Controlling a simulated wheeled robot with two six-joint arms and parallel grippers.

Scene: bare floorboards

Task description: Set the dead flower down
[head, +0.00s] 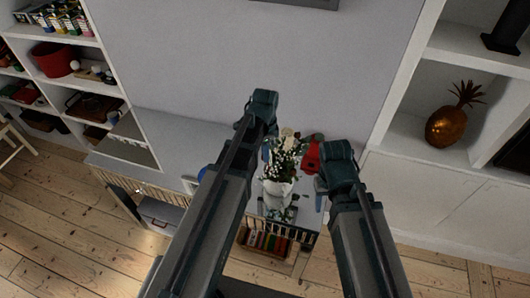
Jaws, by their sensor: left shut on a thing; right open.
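My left gripper (263,103) is shut, over the back part of the grey-white cabinet top (165,128), behind and left of the vase. The dead flower in it is hidden by the gripper and arm, and I cannot make out its shape. A white vase (278,188) with white flowers and green leaves (284,152) stands upright between my two arms. My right gripper (338,160) is open and empty, to the right of the vase and apart from it.
A red object (311,158) sits between the flowers and my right gripper. Books (264,243) stand below. Shelves (75,70) are at left; a golden pineapple (453,118) is on the right shelf. The cabinet top's left part looks clear.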

